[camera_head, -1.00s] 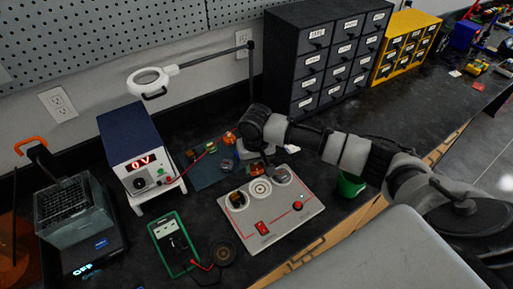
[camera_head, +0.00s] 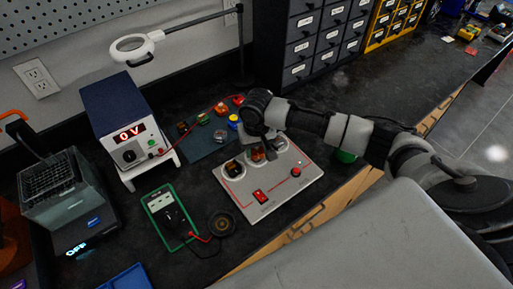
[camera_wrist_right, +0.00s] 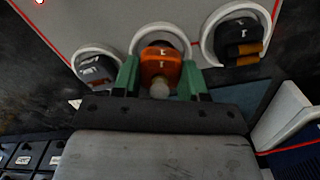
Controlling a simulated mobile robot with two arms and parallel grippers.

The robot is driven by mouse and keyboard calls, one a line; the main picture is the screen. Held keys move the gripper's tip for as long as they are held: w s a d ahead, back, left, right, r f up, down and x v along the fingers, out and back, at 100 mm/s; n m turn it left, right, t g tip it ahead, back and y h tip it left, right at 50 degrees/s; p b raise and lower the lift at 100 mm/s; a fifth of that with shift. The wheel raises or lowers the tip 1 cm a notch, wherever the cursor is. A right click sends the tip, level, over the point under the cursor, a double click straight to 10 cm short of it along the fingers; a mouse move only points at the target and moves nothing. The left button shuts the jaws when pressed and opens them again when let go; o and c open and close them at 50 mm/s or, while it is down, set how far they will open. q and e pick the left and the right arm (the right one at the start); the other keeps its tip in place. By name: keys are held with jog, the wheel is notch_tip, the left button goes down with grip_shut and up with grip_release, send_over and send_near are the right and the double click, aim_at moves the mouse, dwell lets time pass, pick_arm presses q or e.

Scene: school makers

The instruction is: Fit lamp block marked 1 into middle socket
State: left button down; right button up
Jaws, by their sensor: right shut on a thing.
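The grey socket panel (camera_head: 245,203) lies on the bench with three round sockets in a row. My right gripper (camera_head: 262,146) is over the middle socket. In the right wrist view its green fingers (camera_wrist_right: 160,80) are shut on the orange lamp block (camera_wrist_right: 161,62), which bears a mark like 1. The block is at the middle socket's white ring (camera_wrist_right: 158,31); I cannot tell whether it is fully seated. A dark block with an orange part (camera_head: 234,169) is in the left socket. A grey block (camera_wrist_right: 97,70) is in the other outer socket. My left gripper is not in view.
Coloured blocks (camera_head: 221,109) stand on a dark mat (camera_head: 205,146) behind the panel. A power supply (camera_head: 128,135) reading 0 V and a green multimeter (camera_head: 171,215) are to the left. A magnifier lamp (camera_head: 132,47) reaches overhead. Drawer cabinets stand at the back.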

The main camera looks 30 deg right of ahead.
jog(key=shift+f, duration=0.3)
jog(key=shift+r, duration=0.1)
dwell(0.5)
jog(key=shift+p, duration=0.5)
dwell(0.5)
jog(key=shift+p, duration=0.65)
jog(key=shift+f, duration=0.6)
jog(key=o, duration=0.8)
